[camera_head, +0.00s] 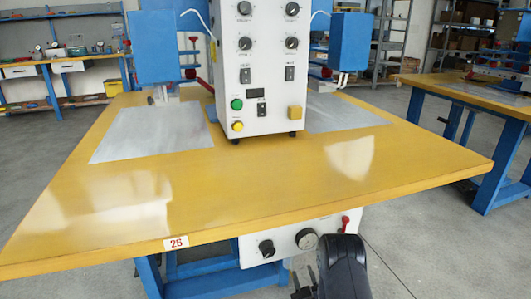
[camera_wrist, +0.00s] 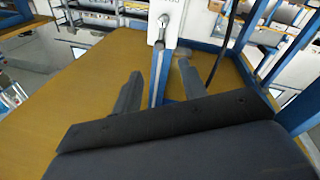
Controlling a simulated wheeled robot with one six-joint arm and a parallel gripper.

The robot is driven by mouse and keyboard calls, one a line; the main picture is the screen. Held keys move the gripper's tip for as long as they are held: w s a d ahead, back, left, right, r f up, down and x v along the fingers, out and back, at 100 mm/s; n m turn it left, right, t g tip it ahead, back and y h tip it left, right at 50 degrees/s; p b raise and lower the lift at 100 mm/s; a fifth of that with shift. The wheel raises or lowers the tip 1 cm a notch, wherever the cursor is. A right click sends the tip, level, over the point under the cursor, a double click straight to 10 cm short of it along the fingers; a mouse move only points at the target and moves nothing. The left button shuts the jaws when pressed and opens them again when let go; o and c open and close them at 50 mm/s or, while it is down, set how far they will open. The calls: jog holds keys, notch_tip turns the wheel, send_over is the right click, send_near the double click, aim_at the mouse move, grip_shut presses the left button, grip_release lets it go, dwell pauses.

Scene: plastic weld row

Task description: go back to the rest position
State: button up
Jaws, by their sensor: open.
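My gripper (camera_head: 303,285) shows at the bottom of the head view, in front of the table's near edge and partly hidden by my dark arm. In the wrist view, the two fingers of my gripper (camera_wrist: 160,69) stand apart with nothing between them. The gripper is open and empty. A yellow worktable (camera_head: 270,185) labelled 26 fills the middle of the head view. Under its front edge hangs a white panel (camera_head: 285,242) with dark knobs and a red-tipped lever, close to my arm.
A white control box (camera_head: 258,70) with knobs and buttons stands on the table between two blue units (camera_head: 152,47). Metal sheets (camera_head: 150,132) lie on the top. Another table (camera_head: 480,95) stands at right, a bench (camera_head: 60,60) at back left. Grey floor (camera_head: 415,235) is free at right.

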jog(key=w+a+r+n+b, duration=0.1)
jog(key=w+n+b, duration=0.1)
jog(key=w, duration=0.8)
jog(key=shift+w+a+r+b, duration=0.3)
jog(key=shift+a+b, duration=0.1)
jog(key=shift+b, duration=0.4)
